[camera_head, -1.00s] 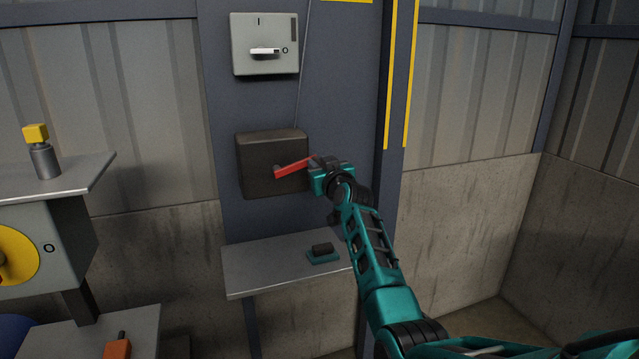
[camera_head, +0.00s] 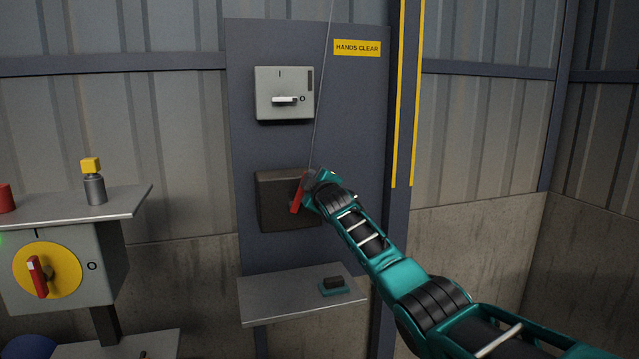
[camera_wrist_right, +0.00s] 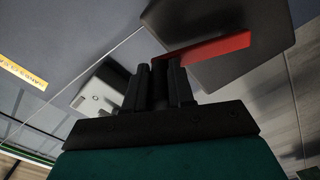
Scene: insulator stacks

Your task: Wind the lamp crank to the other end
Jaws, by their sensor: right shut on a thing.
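The lamp crank is a red arm (camera_head: 297,197) on the front of a dark brown box (camera_head: 272,208) fixed to the blue-grey panel. The red arm points steeply up, tilted a little right, with its outer end at my right gripper (camera_head: 311,178). In the right wrist view the red arm (camera_wrist_right: 207,50) runs from the dark box (camera_wrist_right: 258,35) to the fingers (camera_wrist_right: 161,82), which are closed around the dark handle at its end. The gripper and wrist hide much of the handle. My left gripper is not in view.
A thin cable (camera_head: 322,85) runs up from the box. A grey switch box (camera_head: 285,82) is above it. Below is a metal shelf (camera_head: 270,297) with a small dark block (camera_head: 334,282) on a teal base. A yellow-dial switch box (camera_head: 75,262) stands at left.

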